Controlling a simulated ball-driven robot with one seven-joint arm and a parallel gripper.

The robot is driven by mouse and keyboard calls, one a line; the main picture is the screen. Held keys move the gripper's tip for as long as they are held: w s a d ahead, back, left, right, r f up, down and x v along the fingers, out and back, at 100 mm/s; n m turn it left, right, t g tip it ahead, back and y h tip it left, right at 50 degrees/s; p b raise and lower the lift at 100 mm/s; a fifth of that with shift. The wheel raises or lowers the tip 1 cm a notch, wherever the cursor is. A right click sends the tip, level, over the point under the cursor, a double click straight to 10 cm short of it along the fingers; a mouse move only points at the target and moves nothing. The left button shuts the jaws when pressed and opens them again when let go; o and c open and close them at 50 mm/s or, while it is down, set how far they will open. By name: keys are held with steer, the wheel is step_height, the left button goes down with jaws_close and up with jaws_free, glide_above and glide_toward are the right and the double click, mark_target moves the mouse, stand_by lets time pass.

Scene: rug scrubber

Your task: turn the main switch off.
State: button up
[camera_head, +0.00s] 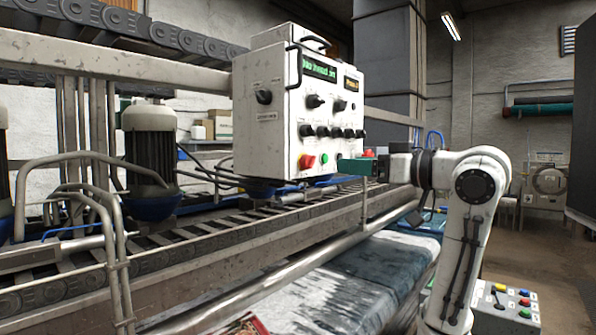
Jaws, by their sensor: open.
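The white control box (264,130) hangs over the machine's conveyor frame. Its left side carries a black rotary knob (264,97) with a small label below it, which looks like the main switch; its exact setting is too small to read. The front panel holds a lit green display (318,69), several black knobs, a red button (307,162) and a green button (325,159). My gripper (342,167) is in front of the lower right of the panel, pointing left. It is open with nothing visible in it, and is well apart from the side knob.
A metal handle (293,66) projects at the box's front left edge. The conveyor rail (290,218) runs below, with a wet rug (350,275) under it. Motors (150,150) and bent pipes stand at the left. A second button box (508,303) is at lower right.

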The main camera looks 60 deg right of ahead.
mark_target(314, 163)
steer(key=p+x, duration=0.2)
steer(key=x, duration=0.8)
steer(key=shift+w+f, duration=0.1)
steer(key=shift+w, duration=0.15)
steer(key=shift+c, duration=0.3)
steer(key=c, duration=1)
